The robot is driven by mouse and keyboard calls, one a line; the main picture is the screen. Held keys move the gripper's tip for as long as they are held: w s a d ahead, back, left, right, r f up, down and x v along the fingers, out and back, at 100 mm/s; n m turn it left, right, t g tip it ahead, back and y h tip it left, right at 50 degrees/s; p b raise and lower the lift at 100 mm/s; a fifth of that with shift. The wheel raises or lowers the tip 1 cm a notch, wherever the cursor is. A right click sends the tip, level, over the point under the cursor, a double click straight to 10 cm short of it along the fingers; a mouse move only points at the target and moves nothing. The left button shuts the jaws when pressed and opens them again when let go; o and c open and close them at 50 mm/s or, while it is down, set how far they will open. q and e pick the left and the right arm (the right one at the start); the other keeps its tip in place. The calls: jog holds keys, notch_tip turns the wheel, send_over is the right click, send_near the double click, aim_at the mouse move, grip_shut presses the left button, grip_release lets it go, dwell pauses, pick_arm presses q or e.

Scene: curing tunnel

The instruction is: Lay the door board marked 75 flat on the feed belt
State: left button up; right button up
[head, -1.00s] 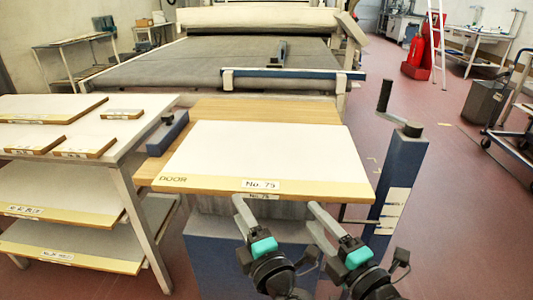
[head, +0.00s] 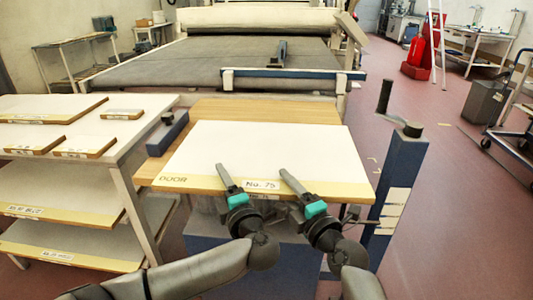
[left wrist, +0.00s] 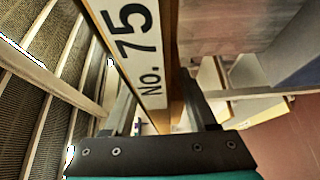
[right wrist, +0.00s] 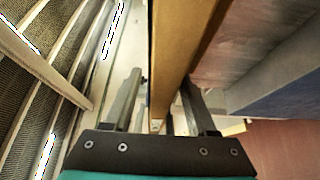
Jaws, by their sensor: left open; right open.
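The white door board (head: 260,150), marked DOOR and No. 75 on its yellow front strip, lies flat on a wooden-topped stand in front of the feed belt (head: 200,65). My left gripper (head: 221,172) and right gripper (head: 286,177) are open at its front edge, one finger of each showing over the top. In the left wrist view the board's edge and No. 75 label (left wrist: 142,55) run between the open fingers (left wrist: 160,108). In the right wrist view the board's edge (right wrist: 172,60) also runs between the fingers (right wrist: 160,105). The lower fingers are hidden in the head view.
A white table (head: 70,118) with smaller boards and lower shelves of boards stands at left. A blue post with a crank (head: 400,175) stands close to the board's right. A blue-and-white bar (head: 293,74) crosses the belt's near edge. Red floor is open at right.

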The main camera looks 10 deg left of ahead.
pick_arm(q)
grip_shut()
pick_arm(e)
grip_shut()
dwell(1.1)
pick_arm(q)
jog(key=shift+r, duration=0.2)
pick_arm(e)
jog(key=shift+r, duration=0.25)
